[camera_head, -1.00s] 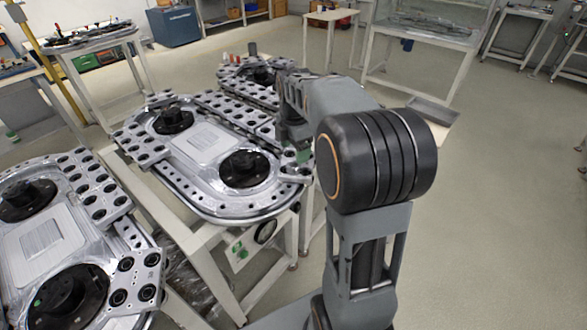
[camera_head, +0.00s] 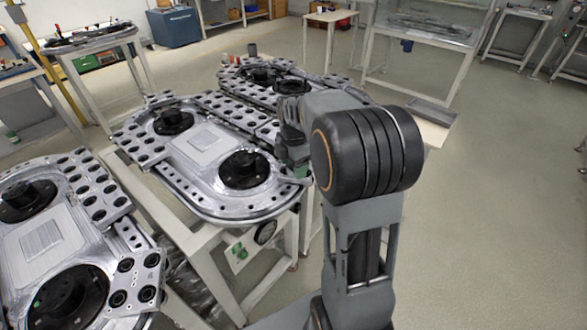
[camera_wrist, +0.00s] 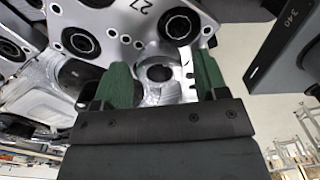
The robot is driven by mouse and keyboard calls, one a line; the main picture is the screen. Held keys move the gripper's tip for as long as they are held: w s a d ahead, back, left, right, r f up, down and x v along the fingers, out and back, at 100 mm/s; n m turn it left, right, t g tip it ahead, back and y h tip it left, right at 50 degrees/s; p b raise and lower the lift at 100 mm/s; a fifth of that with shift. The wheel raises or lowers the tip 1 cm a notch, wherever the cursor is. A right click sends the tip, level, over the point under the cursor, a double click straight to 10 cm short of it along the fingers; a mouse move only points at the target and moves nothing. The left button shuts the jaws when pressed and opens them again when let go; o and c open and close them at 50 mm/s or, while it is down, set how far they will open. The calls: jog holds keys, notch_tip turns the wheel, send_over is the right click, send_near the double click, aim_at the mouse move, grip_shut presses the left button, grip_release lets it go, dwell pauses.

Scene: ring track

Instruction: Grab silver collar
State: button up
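My gripper (camera_wrist: 163,74) is open in the wrist view, with its two green fingers wide apart. A shiny silver round piece with a dark hole (camera_wrist: 153,91) shows between and beyond the fingers; it looks like the silver collar, but I cannot be sure. Nothing is clearly held, and I cannot tell whether either finger touches it. In the head view my gripper (camera_head: 296,166) is at the right end of the middle ring track (camera_head: 205,195). The collar cannot be made out there, as my arm covers that area.
Perforated grey plates with black-ringed holes (camera_wrist: 95,18) lie close above the fingers in the wrist view. The middle track carries black round hubs (camera_head: 243,169). Another track (camera_head: 62,235) stands at the near left, and one lies behind. The floor at right is clear.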

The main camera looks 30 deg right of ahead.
jog(key=c, duration=1)
jog(key=shift+o, duration=0.2)
jog(key=shift+r, duration=0.1)
